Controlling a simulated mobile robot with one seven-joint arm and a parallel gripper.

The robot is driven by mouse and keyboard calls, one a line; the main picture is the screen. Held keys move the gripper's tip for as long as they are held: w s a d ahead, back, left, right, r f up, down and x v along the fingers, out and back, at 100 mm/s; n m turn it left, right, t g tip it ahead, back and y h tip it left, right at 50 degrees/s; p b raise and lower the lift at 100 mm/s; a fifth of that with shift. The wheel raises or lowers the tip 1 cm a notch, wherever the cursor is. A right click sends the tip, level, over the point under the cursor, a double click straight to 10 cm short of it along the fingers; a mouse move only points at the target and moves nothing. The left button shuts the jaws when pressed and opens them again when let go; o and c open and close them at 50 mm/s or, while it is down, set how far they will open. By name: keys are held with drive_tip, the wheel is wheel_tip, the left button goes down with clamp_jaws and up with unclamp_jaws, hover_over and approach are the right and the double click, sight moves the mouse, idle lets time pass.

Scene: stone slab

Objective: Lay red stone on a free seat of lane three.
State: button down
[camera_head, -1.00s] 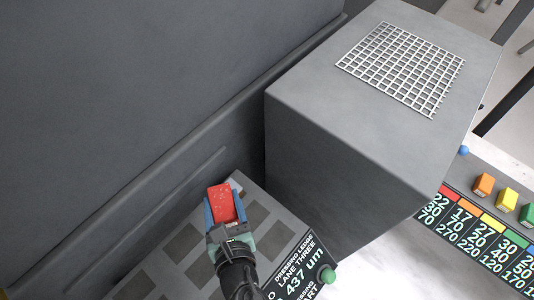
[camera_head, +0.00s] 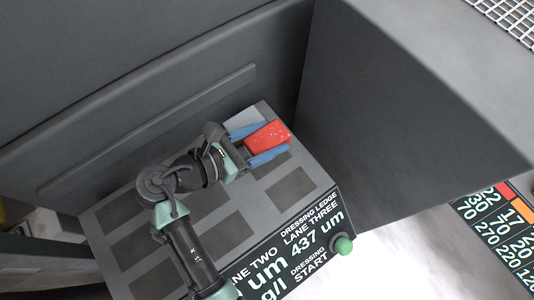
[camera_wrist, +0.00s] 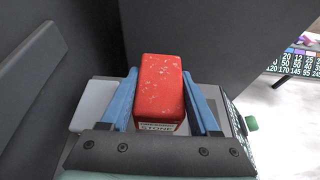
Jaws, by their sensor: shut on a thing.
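The red stone (camera_head: 268,134) is a speckled red block held between the blue fingers of my gripper (camera_head: 276,139). The wrist view shows the red stone (camera_wrist: 161,82) from behind, with a white label on its near face partly reading "STONE". My gripper is shut on its sides, over the far right end of the dressing ledge (camera_head: 262,205). The ledge has rows of dark seats and front lettering for lane two and lane three. A dark seat (camera_head: 290,188) near the lane three lettering looks empty. I cannot tell whether the stone touches the ledge; the seat below it is hidden.
A light grey patch or block (camera_wrist: 93,103) lies left of my gripper; its kind is unclear. A tall grey box (camera_head: 385,120) stands close on the right, and a dark wall (camera_head: 130,70) runs behind. A green button (camera_head: 343,246) sits at the ledge's front right corner.

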drive_tip(key=shift+f+b, duration=0.85)
drive_tip(key=shift+f, duration=2.3)
drive_tip(key=shift+f, duration=0.1)
drive_tip(key=shift+c, duration=0.6)
unclamp_jaws()
drive_tip(key=shift+a, duration=0.1)
drive_tip(key=p+v, duration=0.2)
drive_tip(key=v, duration=1)
